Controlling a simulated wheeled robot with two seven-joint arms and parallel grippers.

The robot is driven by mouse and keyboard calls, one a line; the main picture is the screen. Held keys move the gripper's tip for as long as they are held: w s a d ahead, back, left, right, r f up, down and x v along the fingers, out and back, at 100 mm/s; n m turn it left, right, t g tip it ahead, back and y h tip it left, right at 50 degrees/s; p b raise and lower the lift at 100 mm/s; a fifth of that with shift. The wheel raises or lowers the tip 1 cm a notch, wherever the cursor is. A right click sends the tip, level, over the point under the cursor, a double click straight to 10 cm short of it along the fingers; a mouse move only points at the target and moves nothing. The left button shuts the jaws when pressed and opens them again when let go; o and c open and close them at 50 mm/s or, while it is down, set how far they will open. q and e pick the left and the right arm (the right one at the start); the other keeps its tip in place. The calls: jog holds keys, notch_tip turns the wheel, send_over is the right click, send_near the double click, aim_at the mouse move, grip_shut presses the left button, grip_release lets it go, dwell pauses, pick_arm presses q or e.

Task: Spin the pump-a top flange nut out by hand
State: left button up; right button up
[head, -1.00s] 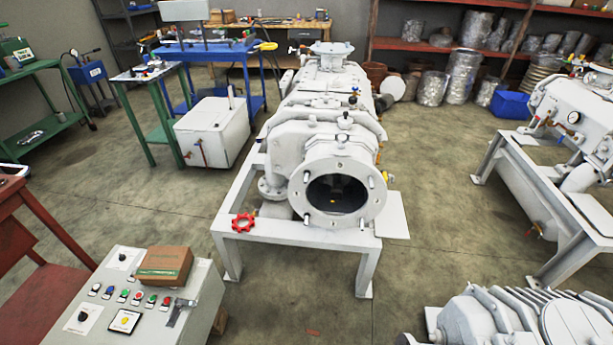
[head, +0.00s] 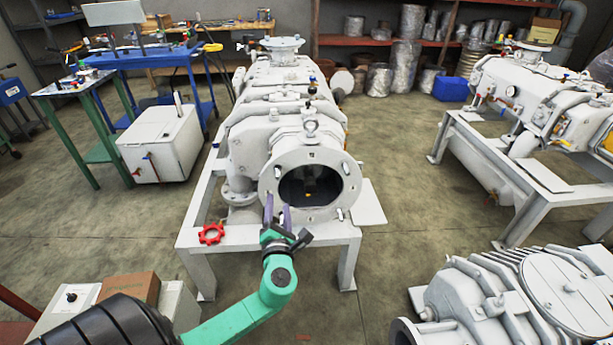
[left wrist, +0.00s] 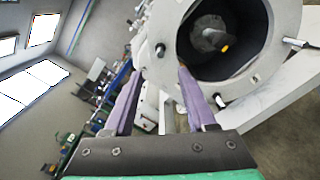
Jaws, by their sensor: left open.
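The grey-white pump (head: 275,125) stands on a frame mid-view, its round flange (head: 311,211) facing me around a dark open bore. Short studs stick out around the flange, one at the upper right (head: 346,168); I cannot tell which carries the top nut. My left gripper (head: 277,202) is in front of the flange's lower left, its two purple fingers apart and pointing up. In the left wrist view, the fingers (left wrist: 158,78) are spread with nothing between them near the flange (left wrist: 262,78); a stud with a dark end (left wrist: 160,49) shows close by. My right gripper is out of view.
A red handwheel (head: 211,234) is at the frame's front left. A second pump (head: 540,90) stands at the right and a ribbed machine (head: 500,290) at the lower right. A cardboard box (head: 130,288) sits at the lower left. Floor between the pumps is clear.

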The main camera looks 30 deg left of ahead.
aim_at(278, 178)
pick_arm(q)
jog(key=b+x, duration=0.1)
jog(key=x, duration=1.2)
jog(key=shift+a+f, duration=0.1)
jog(key=shift+a, duration=0.05)
jog(key=shift+w+a, duration=0.35)
jog(key=shift+w, duration=0.15)
grip_shut()
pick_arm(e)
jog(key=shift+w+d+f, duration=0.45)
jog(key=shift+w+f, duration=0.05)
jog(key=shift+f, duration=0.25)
